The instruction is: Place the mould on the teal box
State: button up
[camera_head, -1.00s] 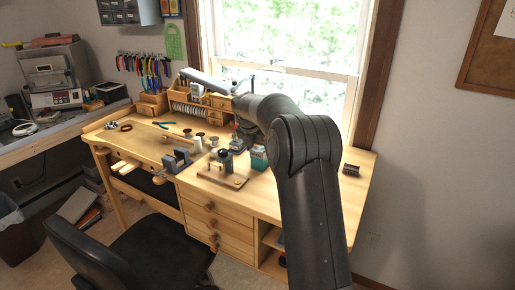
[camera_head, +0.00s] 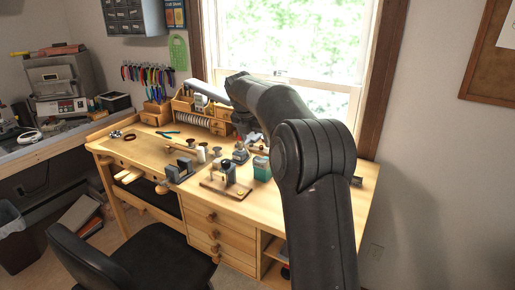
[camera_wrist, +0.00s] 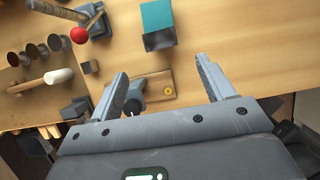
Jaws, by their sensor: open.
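The teal box (camera_head: 262,169) stands on the wooden bench, left of my arm in the head view. It also shows at the top of the wrist view (camera_wrist: 157,17), with a dark grey open part on its near side. A small dark block (camera_head: 356,181), which looks like the mould, lies at the bench's right end, mostly hidden behind my arm. I cannot make it out in the wrist view. My gripper (camera_wrist: 162,68) is open and empty above the bench, its fingers pointing towards the teal box. My arm mostly hides it in the head view.
A wooden board (camera_head: 226,187) with a dark fitting stands near the teal box. A red-tipped tool (camera_wrist: 79,35) and several small spools are to the left. A drawer organiser (camera_head: 200,108) lines the bench's back. A black chair (camera_head: 130,255) stands in front.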

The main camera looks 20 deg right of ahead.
jog(key=s+a+r+m, duration=0.2)
jog(key=s+m, duration=0.2)
jog(key=s, duration=0.4)
jog(key=s+a+r+m+t+y, duration=0.1)
jog(key=s+r+m, duration=0.1)
jog(key=s+m, duration=0.45)
jog(key=s+a+r+m, duration=0.2)
jog(key=s+r+m, duration=0.1)
jog(key=s, duration=0.7)
jog(key=s+f+m, duration=0.3)
jog(key=s+m, duration=0.1)
jog(key=s, duration=0.3)
jog(key=s+a+f+m+t+y, duration=0.1)
jog(key=s+f+m, duration=0.3)
jog(key=s, duration=0.3)
jog(key=s+f+m+y, duration=0.1)
jog(key=s+f+m, duration=0.2)
jog(key=s+m, duration=0.2)
jog(key=shift+s+a+f, duration=0.15)
jog(key=shift+s+a, duration=0.05)
jog(key=shift+s, duration=0.75)
jog(key=shift+m, duration=0.25)
